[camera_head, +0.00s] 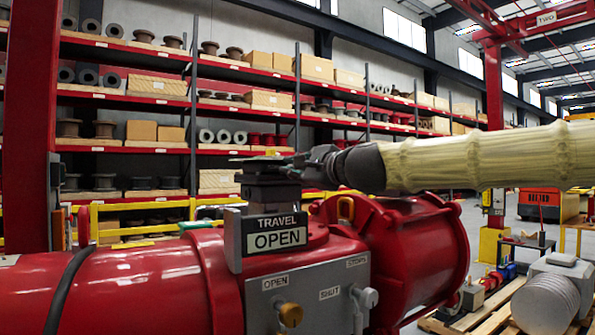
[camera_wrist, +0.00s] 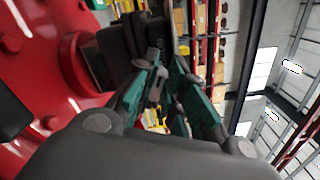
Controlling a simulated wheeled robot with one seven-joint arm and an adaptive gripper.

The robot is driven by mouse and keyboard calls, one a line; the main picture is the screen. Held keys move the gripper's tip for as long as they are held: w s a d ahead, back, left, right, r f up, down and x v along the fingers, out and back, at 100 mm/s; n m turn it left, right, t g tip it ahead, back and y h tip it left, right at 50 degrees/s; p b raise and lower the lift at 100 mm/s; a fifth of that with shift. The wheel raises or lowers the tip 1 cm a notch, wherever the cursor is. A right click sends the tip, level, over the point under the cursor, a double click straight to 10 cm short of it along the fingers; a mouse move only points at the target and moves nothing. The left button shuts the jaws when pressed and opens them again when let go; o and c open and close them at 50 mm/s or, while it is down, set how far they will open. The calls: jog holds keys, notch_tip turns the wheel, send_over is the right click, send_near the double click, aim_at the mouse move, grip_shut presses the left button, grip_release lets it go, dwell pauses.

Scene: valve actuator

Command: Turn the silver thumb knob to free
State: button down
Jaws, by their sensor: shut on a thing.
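My gripper (camera_head: 283,163) is at the top of the dark block (camera_head: 272,192) that stands on the red valve actuator (camera_head: 120,285). In the wrist view my gripper (camera_wrist: 165,72) has its green-padded fingers closed together around a small grey knob-like part (camera_wrist: 156,86). It looks like the silver thumb knob, but the fingers hide much of it, and its turn position cannot be read. In the head view the gripper covers the place where it is held. The sign (camera_head: 276,236) below the block reads TRAVEL OPEN.
A grey panel (camera_head: 305,290) on the actuator carries a brass knob (camera_head: 290,314) and a silver-grey knob (camera_head: 368,298), by OPEN, SHUT and STOPS labels. Shelves (camera_head: 125,95) stand behind. A grey motor-like unit (camera_head: 550,295) sits on a pallet at right.

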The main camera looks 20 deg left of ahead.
jog(key=shift+s+a+r, duration=0.1)
jog(key=shift+r, duration=0.05)
jog(key=c, duration=1.5)
grip_release()
jog(key=shift+s, duration=0.15)
jog(key=shift+c, duration=0.2)
jog(key=shift+o, duration=0.3)
jog(key=shift+s, duration=0.15)
jog(key=v, duration=1.2)
